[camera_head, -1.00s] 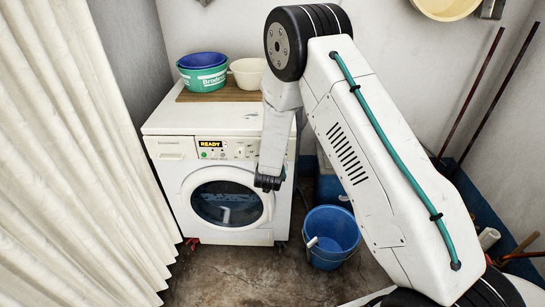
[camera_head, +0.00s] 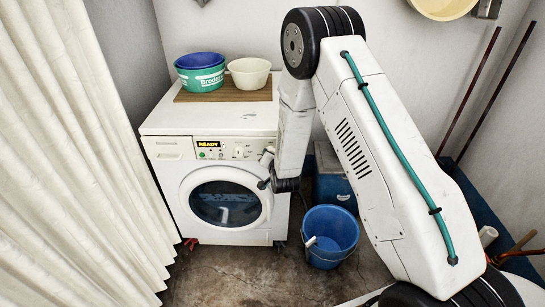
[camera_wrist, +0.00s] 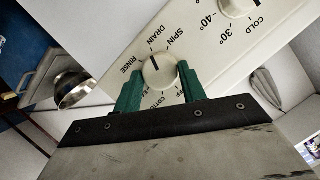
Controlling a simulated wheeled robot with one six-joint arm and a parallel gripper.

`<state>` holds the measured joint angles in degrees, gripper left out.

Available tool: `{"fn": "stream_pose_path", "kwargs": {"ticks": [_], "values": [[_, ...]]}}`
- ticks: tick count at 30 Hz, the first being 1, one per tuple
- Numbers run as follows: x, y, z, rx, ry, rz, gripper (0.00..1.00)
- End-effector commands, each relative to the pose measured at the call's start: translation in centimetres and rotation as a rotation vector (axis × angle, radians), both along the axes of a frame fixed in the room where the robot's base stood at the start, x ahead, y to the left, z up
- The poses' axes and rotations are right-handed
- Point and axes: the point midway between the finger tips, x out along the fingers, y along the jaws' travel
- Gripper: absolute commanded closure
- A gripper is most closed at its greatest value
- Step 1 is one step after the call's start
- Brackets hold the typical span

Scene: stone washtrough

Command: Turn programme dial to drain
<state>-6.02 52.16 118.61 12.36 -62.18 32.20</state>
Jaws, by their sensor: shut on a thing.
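The programme dial (camera_wrist: 160,72) is a round cream knob on the washing machine panel in the wrist view. The words RINSE, DRAIN and SPIN are printed around it. Its dark pointer mark tilts up-left, roughly toward DRAIN; I cannot tell if it lines up exactly. My gripper (camera_wrist: 160,87) has a green finger on either side of the dial and is shut on it. In the head view my gripper (camera_head: 267,158) is at the right end of the panel, and the dial is hidden there. The washing machine (camera_head: 168,174) has a lit READY display (camera_head: 208,144).
The temperature dial (camera_wrist: 240,5) sits close by on the same panel. Tubs (camera_head: 203,78) and a cream bowl (camera_head: 249,73) stand on a board on top of the machine. A blue bucket (camera_head: 331,238) is on the floor at right; a white curtain (camera_head: 70,160) hangs at left.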

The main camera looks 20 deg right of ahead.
Motion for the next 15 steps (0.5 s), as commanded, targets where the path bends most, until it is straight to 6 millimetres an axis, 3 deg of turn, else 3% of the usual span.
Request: {"fn": "stream_pose_path", "kwargs": {"ticks": [14,15], "values": [[0.13,-0.07,0.18,0.012,-0.009,-0.002,0.82],[0.13,-0.07,0.18,0.012,-0.009,-0.002,0.51]]}}
